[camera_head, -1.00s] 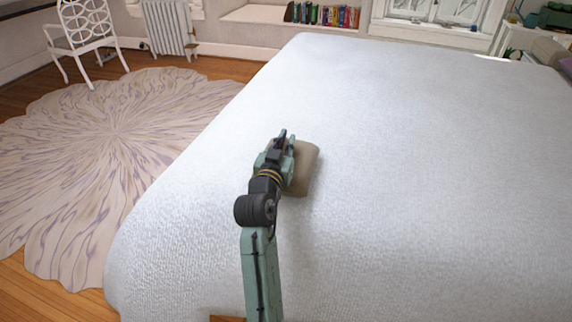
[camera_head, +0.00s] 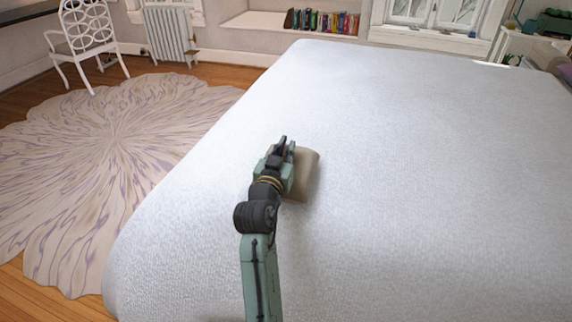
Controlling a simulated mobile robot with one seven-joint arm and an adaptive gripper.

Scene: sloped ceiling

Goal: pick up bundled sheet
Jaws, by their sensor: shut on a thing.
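The bundled sheet (camera_head: 306,172) is a small tan, rounded bundle over the white bed (camera_head: 420,170), left of the bed's middle. My gripper (camera_head: 284,147) is at the bundle's left side and is shut on it. The gripper and wrist hide the left part of the bundle. I cannot tell whether the bundle still touches the bed cover.
The bed's wide, pale cover is otherwise clear. A round patterned rug (camera_head: 110,150) lies on the wooden floor to the left. A white chair (camera_head: 85,40) and a radiator (camera_head: 170,35) stand behind it. Several books (camera_head: 320,20) stand on a ledge at the back.

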